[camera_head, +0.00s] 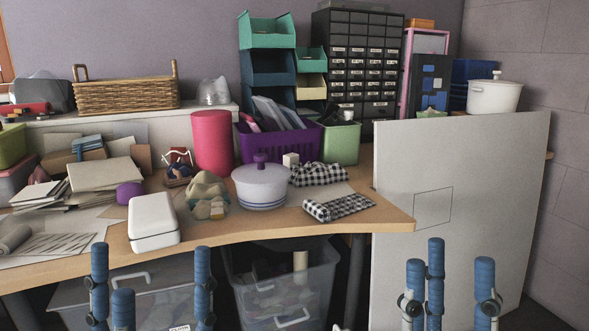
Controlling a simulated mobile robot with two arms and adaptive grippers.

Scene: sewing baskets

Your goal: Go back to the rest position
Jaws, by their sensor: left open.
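My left gripper (150,268) stands at the lower left of the head view with its blue fingers pointing up. Its fingers are spread apart with nothing between them. My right gripper (454,272) stands at the lower right, also with blue fingers up, spread and empty. Both grippers appear in front of the wooden desk (270,222), low in the picture and apart from the things on it. The wrists and arms are cut off by the bottom edge.
The desk holds a white case (153,222), a lidded pot (262,186), checked cloth (338,207) and a purple basket (262,145). A large pale panel (480,200) stands at the right behind my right gripper. Clear plastic bins (285,290) sit under the desk.

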